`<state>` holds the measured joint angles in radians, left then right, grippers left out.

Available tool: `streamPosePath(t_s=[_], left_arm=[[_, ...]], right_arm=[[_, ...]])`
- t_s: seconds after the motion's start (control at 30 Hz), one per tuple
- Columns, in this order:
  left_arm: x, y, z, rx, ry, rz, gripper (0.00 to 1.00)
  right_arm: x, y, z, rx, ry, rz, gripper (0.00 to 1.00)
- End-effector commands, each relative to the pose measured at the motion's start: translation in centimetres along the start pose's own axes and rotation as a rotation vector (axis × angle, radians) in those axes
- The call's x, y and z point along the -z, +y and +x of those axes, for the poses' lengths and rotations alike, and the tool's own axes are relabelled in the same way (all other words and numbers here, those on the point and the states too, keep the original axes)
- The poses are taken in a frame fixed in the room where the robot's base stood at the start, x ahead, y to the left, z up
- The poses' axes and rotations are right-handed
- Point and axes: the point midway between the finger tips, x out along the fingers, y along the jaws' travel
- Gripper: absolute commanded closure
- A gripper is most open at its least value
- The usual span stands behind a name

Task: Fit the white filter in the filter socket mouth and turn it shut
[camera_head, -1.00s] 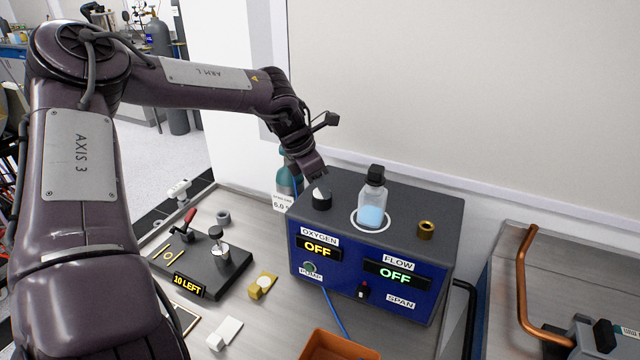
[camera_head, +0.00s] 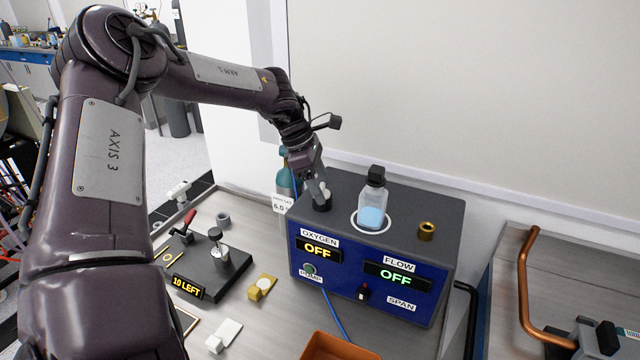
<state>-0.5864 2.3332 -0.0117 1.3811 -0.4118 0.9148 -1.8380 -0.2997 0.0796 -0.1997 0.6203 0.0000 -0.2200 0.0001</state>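A short black cylinder that looks like the filter socket (camera_head: 322,205) stands at the left of the instrument box's top. A pale piece, probably the white filter (camera_head: 325,189), shows at its mouth, mostly hidden by my fingers. I cannot tell how deep it sits. My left gripper (camera_head: 320,190) points down at the socket with its fingertips at the pale piece. Whether the fingers are closed on it is too small to tell. My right gripper is out of view.
The dark box (camera_head: 420,200) also carries a clear bottle (camera_head: 373,205) with blue liquid, close right of my gripper, and a brass ring (camera_head: 426,231). A black fixture (camera_head: 205,268), white block (camera_head: 226,334) and orange bin (camera_head: 335,346) are on the bench.

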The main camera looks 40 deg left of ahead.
Motion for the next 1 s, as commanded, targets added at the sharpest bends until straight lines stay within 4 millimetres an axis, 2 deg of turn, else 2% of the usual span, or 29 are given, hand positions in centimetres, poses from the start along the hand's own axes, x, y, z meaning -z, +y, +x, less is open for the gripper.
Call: streamPosePath(t_s=[0.07, 0.2, 0.57, 1.0], left_arm=[[0.0, 0.0, 0.0, 0.0, 0.0, -0.001, 0.38], [0.0, 0.0, 0.0, 0.0, 0.0, -0.001, 0.24], [-0.1, 0.0, -0.2, -0.001, 0.0, -0.002, 0.24], [-1.1, 0.0, -2.6, -0.002, 0.0, -0.001, 0.24]], right_arm=[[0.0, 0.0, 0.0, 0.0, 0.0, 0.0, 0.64], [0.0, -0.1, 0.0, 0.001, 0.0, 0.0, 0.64], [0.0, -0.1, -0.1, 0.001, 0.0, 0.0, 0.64], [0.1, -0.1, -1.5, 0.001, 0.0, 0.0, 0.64]])
